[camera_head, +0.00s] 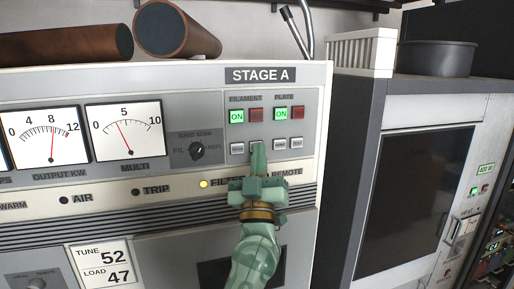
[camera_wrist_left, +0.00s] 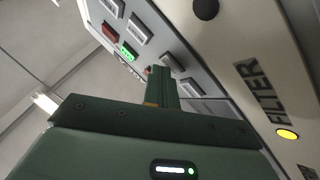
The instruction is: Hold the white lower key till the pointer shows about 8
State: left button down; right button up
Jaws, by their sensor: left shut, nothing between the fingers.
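The STAGE A panel (camera_head: 318,115) has a lower row of pale keys under the lit ON buttons. One pale key (camera_head: 237,149) shows left of my left gripper (camera_head: 258,147), and another (camera_head: 279,143) to its right. My left gripper is shut and empty, its tips over the second lower key from the left, which they mostly hide. I cannot tell whether they press it. In the left wrist view the shut fingers (camera_wrist_left: 160,72) are close to the panel keys (camera_wrist_left: 172,65). The OUTPUT KW meter (camera_head: 35,150) has its pointer about at 8. My right gripper is not in view.
The MULTI meter (camera_head: 124,142) reads a little under 5. A dark selector knob (camera_head: 196,150) sits left of the keys. The yellow FILTER lamp (camera_head: 204,184) is lit; it also shows in the wrist view (camera_wrist_left: 288,134). A grey cabinet (camera_head: 415,180) stands to the right.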

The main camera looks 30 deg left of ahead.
pick_arm(q)
jog(key=shift+s+d, duration=0.1)
dwell(0.7)
jog(key=shift+s+d+p, duration=0.4)
jog(key=shift+s+d, duration=0.05)
jog(key=shift+d, duration=0.05)
jog(key=s+d, duration=0.1)
jog(key=d, duration=0.1)
jog(key=s+d+p, duration=0.1)
jog(key=s+d, duration=0.1)
jog(key=shift+s+f, duration=0.1)
jog(key=shift+f, duration=0.05)
dwell(0.3)
jog(key=shift+a, duration=0.1)
